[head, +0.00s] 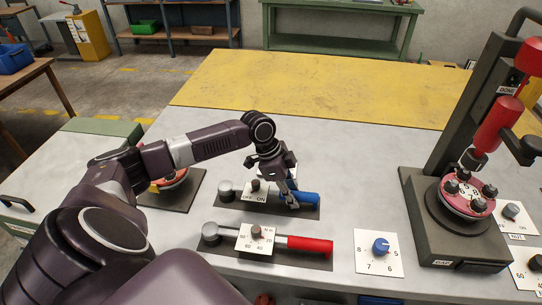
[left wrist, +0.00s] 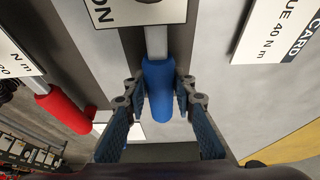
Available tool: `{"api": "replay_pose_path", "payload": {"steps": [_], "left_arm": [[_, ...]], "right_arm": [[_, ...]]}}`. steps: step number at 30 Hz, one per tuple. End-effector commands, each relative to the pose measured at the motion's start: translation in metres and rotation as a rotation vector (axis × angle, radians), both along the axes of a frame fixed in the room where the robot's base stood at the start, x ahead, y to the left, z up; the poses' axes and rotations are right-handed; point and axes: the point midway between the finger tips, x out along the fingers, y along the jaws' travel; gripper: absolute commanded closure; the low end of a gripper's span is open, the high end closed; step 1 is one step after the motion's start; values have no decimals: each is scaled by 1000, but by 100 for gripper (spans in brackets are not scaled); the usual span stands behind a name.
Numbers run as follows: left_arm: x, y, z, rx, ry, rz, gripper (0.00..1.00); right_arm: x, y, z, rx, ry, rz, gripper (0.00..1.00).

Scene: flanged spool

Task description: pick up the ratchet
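The ratchet seems to be the blue-handled tool (head: 309,198), lying on a dark mat on the grey bench with a round head at its left end and an OFF/ON plate on its shaft. Its blue handle fills the middle of the left wrist view (left wrist: 158,82). My left gripper (head: 290,194) is over the handle. In the left wrist view its two fingers (left wrist: 160,98) stand open, one on each side of the handle, with small gaps visible. The gripper hides part of the handle in the head view. My right gripper is not in view.
A red-handled wrench (head: 308,244) with a dial plate lies on a mat just nearer. A blue-knob dial card (head: 380,250) lies to its right. A press-like stand (head: 455,225) with a red flanged spool (head: 467,200) is at the right. The yellow bench area (head: 310,88) behind is clear.

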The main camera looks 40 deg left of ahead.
Motion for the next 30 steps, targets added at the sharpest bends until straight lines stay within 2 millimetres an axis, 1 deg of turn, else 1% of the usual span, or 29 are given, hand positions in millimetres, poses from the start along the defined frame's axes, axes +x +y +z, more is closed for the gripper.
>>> {"api": "replay_pose_path", "payload": {"steps": [1,5,6,17,22,26,30], "left_arm": [[0,0,0,0,0,0,84],[0,0,0,0,0,0,98],[0,0,0,0,0,0,100],[1,0,3,0,-4,0,100],[2,0,8,0,-5,1,100],[2,0,21,-1,-7,0,100],[3,1,47,0,-10,0,100]], "right_arm": [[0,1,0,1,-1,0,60],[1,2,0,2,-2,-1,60],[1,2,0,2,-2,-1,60],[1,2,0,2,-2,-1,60],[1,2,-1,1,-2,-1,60],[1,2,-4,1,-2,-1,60],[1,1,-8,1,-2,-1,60]]}}
